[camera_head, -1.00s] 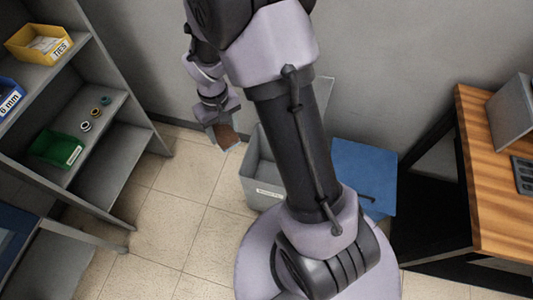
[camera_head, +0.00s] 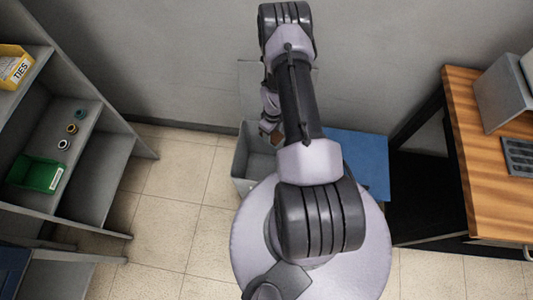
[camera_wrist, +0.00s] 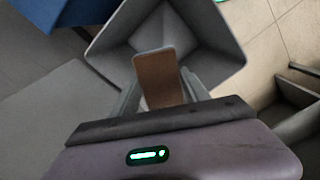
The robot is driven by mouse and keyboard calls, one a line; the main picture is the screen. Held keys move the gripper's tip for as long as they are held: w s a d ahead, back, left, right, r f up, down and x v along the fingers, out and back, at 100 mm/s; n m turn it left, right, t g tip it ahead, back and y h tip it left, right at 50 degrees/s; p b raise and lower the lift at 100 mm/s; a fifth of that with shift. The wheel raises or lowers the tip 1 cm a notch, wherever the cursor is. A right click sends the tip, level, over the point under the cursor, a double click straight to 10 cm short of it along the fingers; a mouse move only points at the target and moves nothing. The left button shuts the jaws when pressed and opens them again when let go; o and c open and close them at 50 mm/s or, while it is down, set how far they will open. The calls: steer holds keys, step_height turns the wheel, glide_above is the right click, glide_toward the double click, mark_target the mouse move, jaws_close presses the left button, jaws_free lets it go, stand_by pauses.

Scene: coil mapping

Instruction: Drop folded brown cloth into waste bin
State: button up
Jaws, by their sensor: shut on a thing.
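The folded brown cloth (camera_wrist: 158,78) is a small flat brown piece between the fingers of my gripper (camera_wrist: 160,98) in the wrist view. The gripper is shut on it. Past the cloth in that view is the open mouth of a grey bin (camera_wrist: 205,28), which looks empty where I can see inside. In the head view the grey bin (camera_head: 241,160) stands on the floor against the back wall, partly hidden by my arm. My gripper (camera_head: 276,136) and a bit of the brown cloth (camera_head: 278,137) show over the bin's mouth.
A blue-topped object (camera_head: 358,165) stands right of the bin. A wooden table (camera_head: 465,150) with a grey box (camera_head: 503,100) is further right. Grey shelves (camera_head: 100,180) with a green bin (camera_head: 36,174), a yellow bin (camera_head: 14,66) and small rings are at left. Tiled floor between is clear.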

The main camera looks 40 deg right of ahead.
step_height(320, 180, down, 6)
steer(key=b, duration=0.3)
steer(key=shift+r, duration=0.15)
steer(key=o, duration=1.4)
steer(key=shift+r, duration=0.1)
step_height(320, 180, up, 17)
steer(key=p, duration=0.5)
steer(key=shift+r, duration=0.2)
